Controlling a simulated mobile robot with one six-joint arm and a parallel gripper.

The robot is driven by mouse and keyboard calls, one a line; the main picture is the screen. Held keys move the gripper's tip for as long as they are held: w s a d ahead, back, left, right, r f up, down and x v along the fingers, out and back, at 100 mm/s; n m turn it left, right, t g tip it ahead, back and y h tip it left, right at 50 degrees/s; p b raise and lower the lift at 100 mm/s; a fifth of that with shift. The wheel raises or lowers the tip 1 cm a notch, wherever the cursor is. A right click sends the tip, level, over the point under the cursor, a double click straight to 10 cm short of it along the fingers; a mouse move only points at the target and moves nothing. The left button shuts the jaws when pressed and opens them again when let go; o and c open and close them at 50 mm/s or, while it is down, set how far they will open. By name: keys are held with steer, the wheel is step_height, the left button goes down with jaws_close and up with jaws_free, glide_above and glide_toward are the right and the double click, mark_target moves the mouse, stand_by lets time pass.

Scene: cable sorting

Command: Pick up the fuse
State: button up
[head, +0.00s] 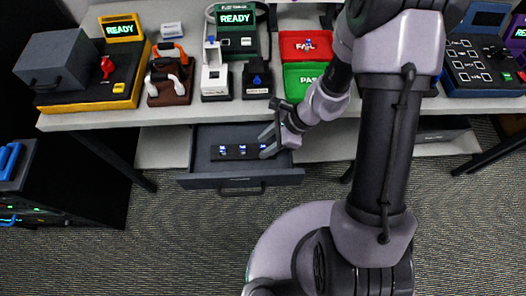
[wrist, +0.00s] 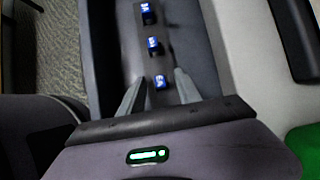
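Three small blue fuses with white marks stand in a row on a black strip in the open drawer (head: 240,183). In the head view they are the left fuse (head: 222,151), the middle fuse (head: 242,150) and the right fuse (head: 262,147). My gripper (head: 265,144) reaches into the drawer at the right fuse. In the wrist view my gripper (wrist: 160,76) is open, with one finger on each side of the nearest fuse (wrist: 160,83). Gaps show between it and the fingers. The middle fuse (wrist: 153,46) and far fuse (wrist: 148,14) lie beyond the fingertips.
The table (head: 150,121) above the drawer holds a red FAIL tray (head: 305,58), a green PASS tray (head: 300,90), a tester reading READY (head: 237,41) and several other devices. A black cabinet (head: 90,180) stands at the left.

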jaws_close()
step_height(320, 180, up, 13)
steer(key=p, duration=0.8)
